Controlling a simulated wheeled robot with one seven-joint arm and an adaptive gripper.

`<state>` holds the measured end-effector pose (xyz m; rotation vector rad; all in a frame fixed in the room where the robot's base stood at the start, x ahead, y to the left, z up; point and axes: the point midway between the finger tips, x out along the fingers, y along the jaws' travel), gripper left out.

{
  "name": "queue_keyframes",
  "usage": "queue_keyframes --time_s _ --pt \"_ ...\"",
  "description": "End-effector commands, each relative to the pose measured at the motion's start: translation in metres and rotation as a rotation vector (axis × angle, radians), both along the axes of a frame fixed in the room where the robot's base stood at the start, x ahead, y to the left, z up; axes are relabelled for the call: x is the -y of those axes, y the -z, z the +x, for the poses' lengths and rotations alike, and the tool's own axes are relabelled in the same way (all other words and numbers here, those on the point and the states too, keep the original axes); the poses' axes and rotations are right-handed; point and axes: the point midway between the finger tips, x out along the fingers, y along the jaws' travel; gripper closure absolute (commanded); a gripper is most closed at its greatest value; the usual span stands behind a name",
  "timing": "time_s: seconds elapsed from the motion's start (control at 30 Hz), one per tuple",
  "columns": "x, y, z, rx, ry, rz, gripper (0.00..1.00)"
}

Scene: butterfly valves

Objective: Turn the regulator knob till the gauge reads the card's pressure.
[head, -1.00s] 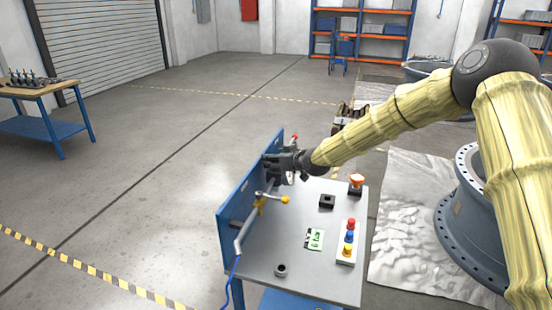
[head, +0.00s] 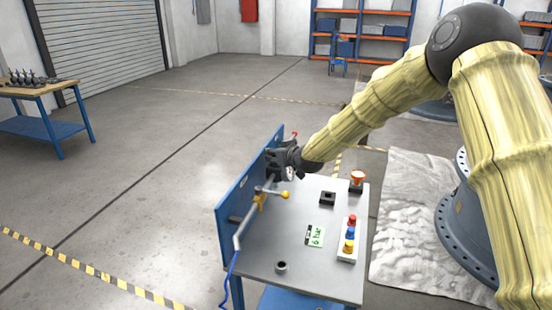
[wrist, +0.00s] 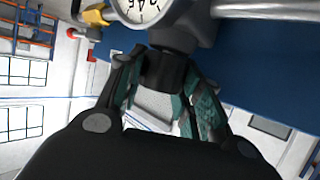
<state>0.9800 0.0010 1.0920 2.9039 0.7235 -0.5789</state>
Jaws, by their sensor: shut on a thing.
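The regulator is on the blue upright panel (head: 248,188) of the bench. In the wrist view its dark knob (wrist: 166,70) is between the fingers of my gripper (wrist: 163,90), which is shut on it. In the head view my gripper (head: 276,160) is against the panel and hides the knob. The white gauge (wrist: 142,9) is cut off by the top edge of the wrist view; a few numerals show, but I cannot see the needle clearly enough to read it. The green and white card (head: 315,236) lies on the bench top and appears to read 6 bar.
A pipe with a yellow-handled valve (head: 262,197) runs along the panel. On the grey bench top (head: 283,240) are a button box (head: 349,239), a black block (head: 327,198), an orange-topped item (head: 357,179) and a small dark cup (head: 281,267).

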Motion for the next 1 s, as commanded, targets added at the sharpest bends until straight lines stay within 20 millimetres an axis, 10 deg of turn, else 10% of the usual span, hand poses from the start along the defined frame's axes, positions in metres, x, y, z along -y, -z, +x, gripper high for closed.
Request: queue_keyframes --time_s 0.57,0.6,0.7,1.0 --pt "0.0005 0.0001 -0.0003 0.0 0.046 -0.001 0.88" --pt "0.0005 0.0001 -0.0003 0.0 0.045 0.0 0.57" --pt "0.0005 0.0 -0.0003 0.0 0.045 0.0 0.42" --pt "0.0004 -0.0002 -0.0002 0.001 0.045 0.0 0.42"
